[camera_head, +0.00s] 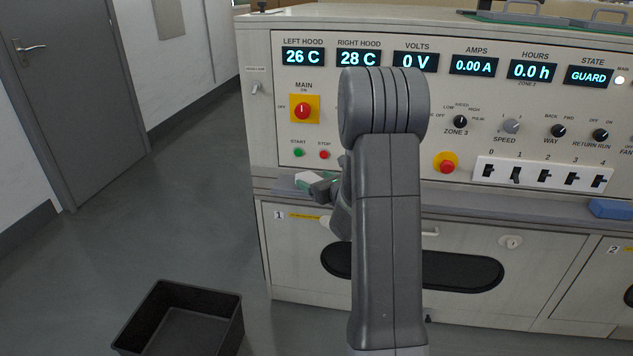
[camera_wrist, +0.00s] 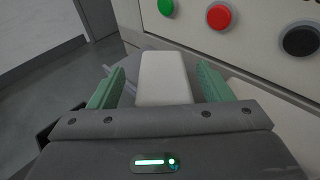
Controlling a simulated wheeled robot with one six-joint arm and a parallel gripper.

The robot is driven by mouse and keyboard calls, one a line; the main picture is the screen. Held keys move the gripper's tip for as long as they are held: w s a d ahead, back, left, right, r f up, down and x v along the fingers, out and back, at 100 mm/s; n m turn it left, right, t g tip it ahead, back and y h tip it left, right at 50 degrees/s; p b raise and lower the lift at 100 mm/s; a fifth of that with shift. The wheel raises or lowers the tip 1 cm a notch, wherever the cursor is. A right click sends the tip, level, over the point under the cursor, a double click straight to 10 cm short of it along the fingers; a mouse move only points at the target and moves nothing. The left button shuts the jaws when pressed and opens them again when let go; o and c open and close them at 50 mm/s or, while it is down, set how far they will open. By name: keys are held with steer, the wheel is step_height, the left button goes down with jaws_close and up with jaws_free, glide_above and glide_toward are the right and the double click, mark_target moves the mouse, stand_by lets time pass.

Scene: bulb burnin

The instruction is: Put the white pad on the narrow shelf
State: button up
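The white pad (camera_wrist: 165,78) is a pale, rounded block in the wrist view, between the green fingers of my gripper (camera_wrist: 160,88). A gap shows on the pad's left side and a thinner one on its right, so the fingers look open around it. In the head view my gripper (camera_head: 312,184) is at the left end of the narrow shelf (camera_head: 500,205), a grey ledge below the panel. My arm hides part of the ledge there. I cannot tell whether the pad rests on the ledge.
The control panel (camera_head: 460,110) rises behind the ledge, with knobs, switches and a red stop button (camera_head: 446,162). A blue block (camera_head: 610,208) lies on the ledge at the right. A black open bin (camera_head: 185,318) stands on the floor at lower left.

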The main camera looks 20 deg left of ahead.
steer(key=shift+r+p, duration=0.7)
steer(key=shift+p, duration=0.45)
steer(key=v, duration=1.2)
steer(key=shift+w+f, duration=0.1)
steer(key=shift+f, duration=0.05)
